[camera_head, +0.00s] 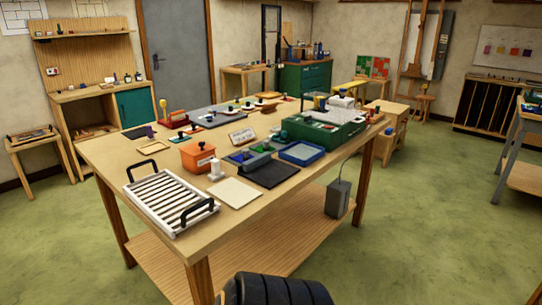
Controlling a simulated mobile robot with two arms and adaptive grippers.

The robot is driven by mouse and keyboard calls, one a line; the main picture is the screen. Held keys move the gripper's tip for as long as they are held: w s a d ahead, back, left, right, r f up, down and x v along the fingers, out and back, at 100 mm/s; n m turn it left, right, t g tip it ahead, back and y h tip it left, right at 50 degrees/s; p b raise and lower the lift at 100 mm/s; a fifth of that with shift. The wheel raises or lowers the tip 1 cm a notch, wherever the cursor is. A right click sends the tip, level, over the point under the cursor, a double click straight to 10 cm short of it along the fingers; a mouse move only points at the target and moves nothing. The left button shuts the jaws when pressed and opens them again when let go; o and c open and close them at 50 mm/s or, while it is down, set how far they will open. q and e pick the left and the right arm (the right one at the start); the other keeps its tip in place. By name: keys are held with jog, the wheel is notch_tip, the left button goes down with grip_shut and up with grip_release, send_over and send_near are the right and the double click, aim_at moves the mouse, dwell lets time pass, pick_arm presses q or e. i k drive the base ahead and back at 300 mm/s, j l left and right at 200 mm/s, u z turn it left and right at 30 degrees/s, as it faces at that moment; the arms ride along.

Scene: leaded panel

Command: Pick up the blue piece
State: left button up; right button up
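On the wooden workbench (110,160) stands a grey sectioned tray (232,162) near the middle. A small blue item with a dark knob (243,155) is in its front-left section, with green and red items in the sections behind. This may be the blue piece, but it is too small to tell for sure. A shallow blue-rimmed tray (301,153) lies to the right of it.
Near the front edge lie a white slatted rack (172,200) with black handles and a cream sheet (235,193). A black mat (270,173), an orange box (198,156) and a green machine (318,132) crowd the blue item. Green floor is open at right.

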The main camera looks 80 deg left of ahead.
aim_at(241, 157)
jog(key=u, duration=2.95)
